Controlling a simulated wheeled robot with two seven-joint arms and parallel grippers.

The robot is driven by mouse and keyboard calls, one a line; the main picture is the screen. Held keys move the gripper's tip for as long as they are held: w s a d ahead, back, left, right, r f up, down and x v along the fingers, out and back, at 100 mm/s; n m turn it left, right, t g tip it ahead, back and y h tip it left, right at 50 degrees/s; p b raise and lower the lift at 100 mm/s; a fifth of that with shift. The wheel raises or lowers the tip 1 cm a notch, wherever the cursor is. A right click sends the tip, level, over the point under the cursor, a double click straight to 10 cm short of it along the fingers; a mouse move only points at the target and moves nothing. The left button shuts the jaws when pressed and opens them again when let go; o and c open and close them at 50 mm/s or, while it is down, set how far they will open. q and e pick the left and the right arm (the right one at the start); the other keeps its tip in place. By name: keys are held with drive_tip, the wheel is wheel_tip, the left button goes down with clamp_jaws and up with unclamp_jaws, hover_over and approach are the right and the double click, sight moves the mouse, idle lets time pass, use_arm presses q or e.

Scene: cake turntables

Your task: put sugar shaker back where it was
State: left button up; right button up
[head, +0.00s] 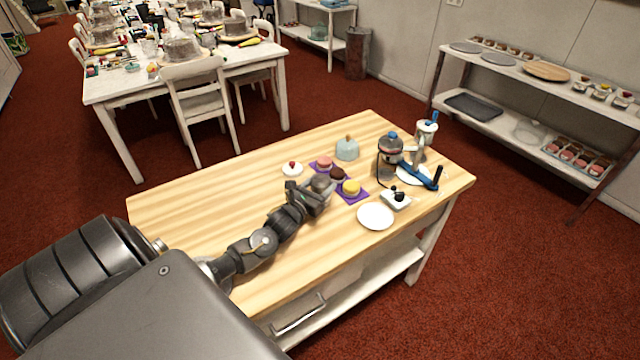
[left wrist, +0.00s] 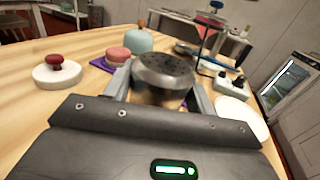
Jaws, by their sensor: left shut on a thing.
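The sugar shaker (head: 323,184) is a short metal cylinder with a dark perforated lid. It also shows in the left wrist view (left wrist: 165,72), upright between the two fingers. My left gripper (head: 312,194) is shut on it, over the middle of the wooden table. Whether the shaker's base touches the table I cannot tell; its lower part is hidden by the gripper. The spot where it stood before is not marked in these frames. My right gripper is not in view.
Small cakes on purple mats (head: 361,195) lie close beside the shaker. A blue-grey dome (head: 347,149), a white disc with a red knob (head: 292,170), a white plate (head: 376,216) and a jar-like appliance (head: 390,160) stand around. The table's left part (head: 190,205) is clear.

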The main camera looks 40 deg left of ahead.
use_arm(q)
drive_tip(key=shift+f, duration=0.1)
drive_tip(key=o, duration=1.1)
drive_tip(key=shift+o, duration=0.2)
drive_tip(key=shift+s+r, duration=0.15)
drive_tip(key=shift+r, duration=0.1)
drive_tip(key=s+p, duration=0.2)
drive_tip(key=s, duration=0.1)
drive_tip(key=s+p, duration=0.1)
drive_tip(key=s, duration=0.3)
drive_tip(key=s+d+p, duration=0.1)
drive_tip(key=s+p, duration=0.1)
drive_tip(key=s, duration=0.1)
drive_tip(key=shift+s+p, duration=0.3)
drive_tip(key=shift+s, duration=0.05)
drive_tip(key=shift+s+d+f, duration=0.1)
drive_tip(key=shift+s, duration=0.45)
